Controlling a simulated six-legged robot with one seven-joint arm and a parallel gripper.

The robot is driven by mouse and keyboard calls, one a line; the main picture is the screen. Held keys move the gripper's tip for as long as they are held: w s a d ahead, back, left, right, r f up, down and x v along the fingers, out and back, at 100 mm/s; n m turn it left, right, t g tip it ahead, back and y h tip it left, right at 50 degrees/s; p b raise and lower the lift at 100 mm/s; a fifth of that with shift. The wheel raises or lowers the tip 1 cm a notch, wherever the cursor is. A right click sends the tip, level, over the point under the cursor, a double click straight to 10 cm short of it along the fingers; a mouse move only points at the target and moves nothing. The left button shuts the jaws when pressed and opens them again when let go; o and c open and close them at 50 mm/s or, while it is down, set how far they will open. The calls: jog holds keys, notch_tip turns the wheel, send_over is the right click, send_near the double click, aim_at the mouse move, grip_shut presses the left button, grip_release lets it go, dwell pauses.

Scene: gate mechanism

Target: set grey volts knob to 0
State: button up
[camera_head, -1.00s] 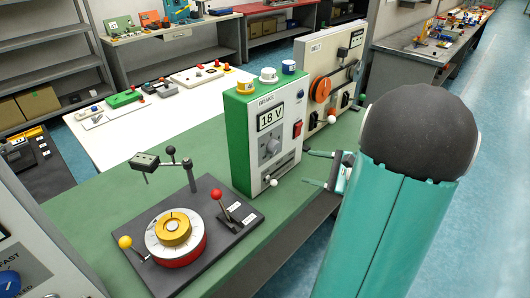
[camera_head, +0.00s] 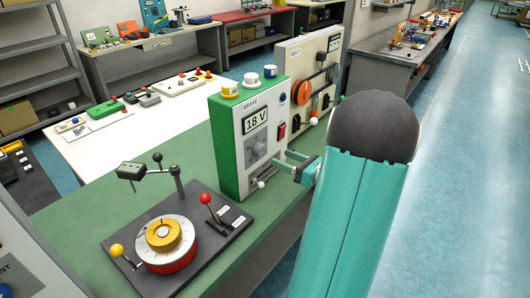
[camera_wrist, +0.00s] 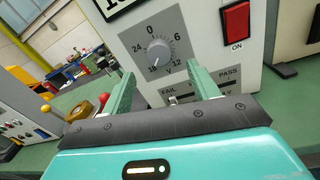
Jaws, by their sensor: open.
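The grey volts knob (camera_wrist: 158,53) is on the white front of the brake box, inside a grey dial plate marked 0, 6, 12, 18 and 24. Its pointer is at the lower left, near 18. In the head view the knob (camera_head: 260,149) is small, below the display (camera_head: 256,121) reading 18 V. My gripper (camera_head: 280,166) is open in front of the box, just below and right of the knob. In the wrist view the two green fingers of my gripper (camera_wrist: 166,85) are spread, below the knob on either side, with nothing between them.
A red ON switch (camera_wrist: 235,20) is right of the dial. A small lever (camera_wrist: 180,99) by FAIL and PASS labels sits below it. The belt box (camera_head: 316,70) stands behind to the right. A turntable device (camera_head: 163,240) with a red-knobbed lever stands left.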

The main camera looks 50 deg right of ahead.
aim_at(263, 150)
jog(key=w, duration=0.4)
jog(key=w+a, duration=0.1)
jog(key=w, duration=0.2)
jog(key=shift+a, duration=0.1)
jog(key=shift+c, duration=0.2)
jog(key=c, duration=0.9)
